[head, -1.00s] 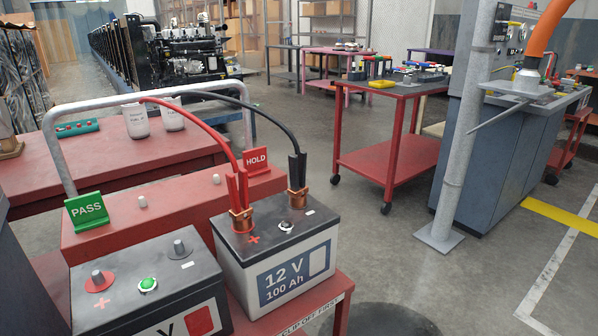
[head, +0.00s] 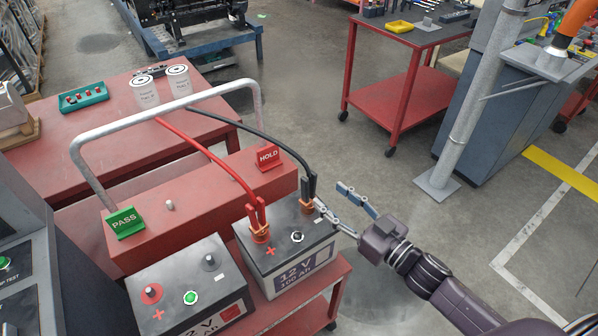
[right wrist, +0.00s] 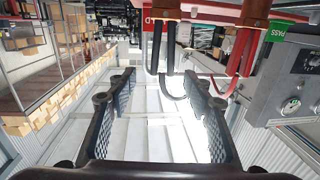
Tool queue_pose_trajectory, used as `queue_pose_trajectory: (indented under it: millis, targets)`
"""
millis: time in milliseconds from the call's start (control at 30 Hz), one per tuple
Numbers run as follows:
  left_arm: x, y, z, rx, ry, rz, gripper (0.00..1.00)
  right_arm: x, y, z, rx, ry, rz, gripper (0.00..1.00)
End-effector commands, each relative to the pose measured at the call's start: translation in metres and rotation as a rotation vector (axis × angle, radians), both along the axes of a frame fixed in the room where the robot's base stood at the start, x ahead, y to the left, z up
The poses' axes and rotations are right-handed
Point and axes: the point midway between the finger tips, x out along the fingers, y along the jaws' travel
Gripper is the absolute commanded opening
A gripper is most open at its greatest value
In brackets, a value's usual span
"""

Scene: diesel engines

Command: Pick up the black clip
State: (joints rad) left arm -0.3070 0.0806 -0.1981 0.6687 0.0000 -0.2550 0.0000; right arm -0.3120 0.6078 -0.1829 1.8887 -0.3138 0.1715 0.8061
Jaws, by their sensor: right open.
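The black clip (head: 308,187) stands upright with its copper jaws on the far terminal of the right 12 V battery (head: 285,240). A black cable runs from it. My right gripper (head: 330,194) is open and empty, just right of the clip, with its fingers pointing toward it. In the right wrist view, the black clip (right wrist: 164,45) hangs upside down beyond the spread fingertips (right wrist: 163,82), with nothing between the pads. The red clip (head: 258,218) is on the battery's other terminal and also shows in the right wrist view (right wrist: 243,48). My left gripper is not in view.
A second battery (head: 190,290) stands at the left. A grey rail (head: 165,112) arches behind the batteries, with a green PASS sign (head: 125,222) and a red HOLD sign (head: 268,157). A metal post (head: 470,110) stands at the right. Floor right of the battery is open.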

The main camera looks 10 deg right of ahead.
Motion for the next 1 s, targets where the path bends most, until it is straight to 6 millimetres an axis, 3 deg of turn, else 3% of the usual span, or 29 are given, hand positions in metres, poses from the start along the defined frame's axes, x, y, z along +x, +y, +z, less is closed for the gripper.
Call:
queue_pose_trajectory:
  millis: [100,433,733,1000]
  targets:
    - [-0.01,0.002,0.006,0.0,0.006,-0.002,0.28,0.001,0.003,0.012,0.009,-0.013,0.03,0.46]
    - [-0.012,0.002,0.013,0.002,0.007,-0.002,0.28,0.027,0.017,0.014,0.012,-0.017,0.034,0.46]
    - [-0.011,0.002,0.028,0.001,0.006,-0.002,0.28,0.063,0.034,0.017,0.011,-0.017,0.033,0.46]
    - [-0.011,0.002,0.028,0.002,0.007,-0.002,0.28,0.068,0.037,0.014,0.011,-0.016,0.034,0.46]
